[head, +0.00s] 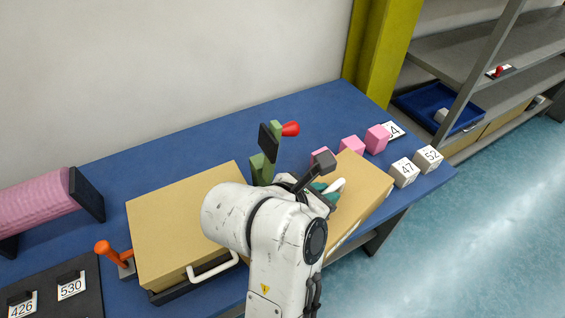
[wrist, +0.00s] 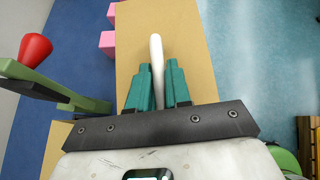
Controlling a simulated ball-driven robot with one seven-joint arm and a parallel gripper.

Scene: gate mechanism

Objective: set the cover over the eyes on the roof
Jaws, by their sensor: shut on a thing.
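My gripper (wrist: 158,75) has teal fingers shut on the white bar handle (wrist: 157,55) of a tan panel (wrist: 195,45), which looks like the cover. In the head view the tan panel (head: 368,185) is right of the green post, near the table's front edge. My wrist hides part of it, and I cannot tell whether it touches the table. My gripper also shows in the head view (head: 328,190), partly hidden. A second tan box (head: 165,225) with a white handle sits at the left. I cannot make out the eyes or the roof.
A green post with a red knob (head: 290,129) stands left of the panel. Pink blocks (head: 351,146) and numbered blocks (head: 404,172) lie to the right. An orange lever (head: 104,248) and a pink roll (head: 38,203) are left. The blue table (head: 215,145) is clear at the back.

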